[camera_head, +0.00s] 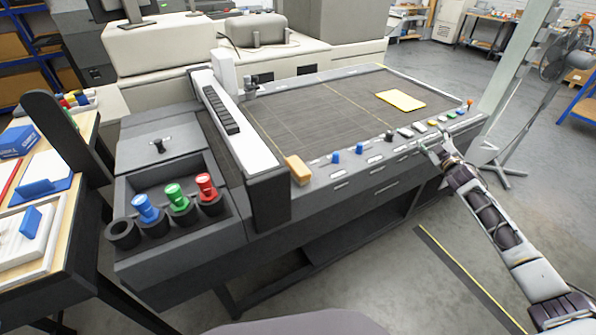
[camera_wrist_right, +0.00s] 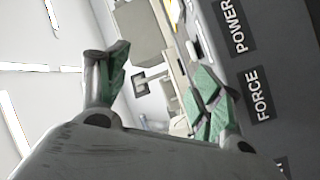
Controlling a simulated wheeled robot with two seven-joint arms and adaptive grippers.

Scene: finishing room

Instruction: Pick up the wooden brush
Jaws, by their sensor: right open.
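A small tan-orange block, which looks like the wooden brush (camera_head: 298,170), lies on the front rim of the grey cutting table (camera_head: 330,178), near the end of the white gantry. Its bristles cannot be made out. My right gripper (camera_head: 436,142) is at the front edge of the table, well to the right of the brush. It is open and empty. In the right wrist view its two green-padded fingers (camera_wrist_right: 160,88) stand apart, with the labelled control panel beside them. The brush does not show in that view. My left gripper is not in view.
A row of coloured knobs and buttons (camera_head: 361,150) runs along the table's front rim. A yellow sheet (camera_head: 401,101) lies on the dark bed. Blue, green and red tools (camera_head: 177,198) stand in holders at left. The floor in front is clear.

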